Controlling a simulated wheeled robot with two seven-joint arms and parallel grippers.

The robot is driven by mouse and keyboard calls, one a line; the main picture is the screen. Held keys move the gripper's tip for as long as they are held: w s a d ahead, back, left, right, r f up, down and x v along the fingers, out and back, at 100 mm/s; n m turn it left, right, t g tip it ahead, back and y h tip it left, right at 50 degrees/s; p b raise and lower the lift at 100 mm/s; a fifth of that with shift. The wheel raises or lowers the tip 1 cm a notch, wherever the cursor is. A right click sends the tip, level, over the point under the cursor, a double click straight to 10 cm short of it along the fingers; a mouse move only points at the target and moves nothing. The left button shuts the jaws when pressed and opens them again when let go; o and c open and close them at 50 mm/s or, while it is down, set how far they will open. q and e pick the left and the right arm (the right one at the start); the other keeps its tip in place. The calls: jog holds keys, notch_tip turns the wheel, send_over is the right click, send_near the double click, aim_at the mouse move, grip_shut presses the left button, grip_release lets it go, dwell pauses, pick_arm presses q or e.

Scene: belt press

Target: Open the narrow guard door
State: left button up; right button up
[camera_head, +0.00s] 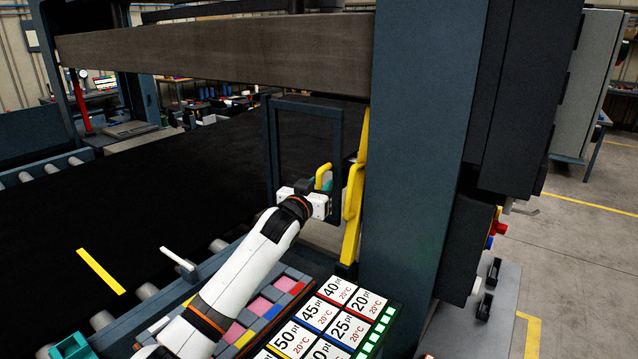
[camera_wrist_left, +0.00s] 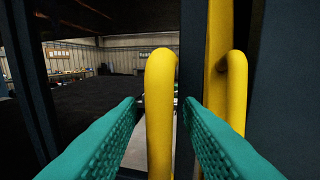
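The narrow guard door (camera_head: 303,104) is a dark blue-grey frame around a see-through opening, standing left of the thick machine column. I cannot tell for sure whether it is shut or slightly ajar. Its yellow bar handle (camera_head: 323,174) shows at the lower right of the frame. My left gripper (camera_head: 319,187) is at this handle. In the left wrist view its teal fingers (camera_wrist_left: 163,102) are spread, with the yellow handle (camera_wrist_left: 160,110) standing upright between them and gaps visible on both sides. My right gripper is not in view.
A yellow strip with a grip (camera_head: 353,205) runs beside the blue-grey column (camera_head: 415,150), close right of the door. A panel of labelled tiles (camera_head: 325,325) lies below. A wide black belt (camera_head: 120,205) fills the left. A grey beam (camera_head: 215,50) crosses above.

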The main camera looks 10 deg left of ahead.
pick_arm(q)
jog(key=shift+w, duration=0.2)
grip_shut()
jog(key=shift+f, duration=0.1)
